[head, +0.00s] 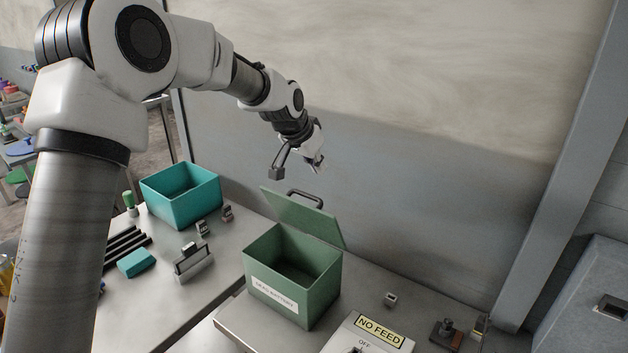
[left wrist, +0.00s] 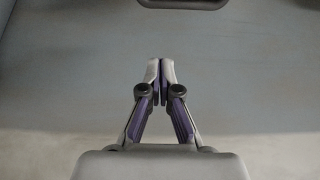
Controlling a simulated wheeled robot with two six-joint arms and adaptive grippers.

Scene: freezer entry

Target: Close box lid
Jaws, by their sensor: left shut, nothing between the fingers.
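The green box (head: 292,275) stands on the table with a white label on its front; its inside looks dark and empty. Its green lid (head: 303,220) is open, standing up and tilted back from the rear edge, with a dark handle (head: 305,197) near its upper edge. My left gripper (head: 277,172) is above and slightly left of the raised lid, apart from it. In the left wrist view its fingers (left wrist: 160,68) are together with nothing between them. A dark rounded bar at that view's top edge may be the handle; I cannot be sure. My right gripper is not in view.
A teal open bin (head: 181,208) stands at the left on the table, with a teal block (head: 136,263) and small metal parts nearby. The grey wall (head: 420,200) rises close behind the box.

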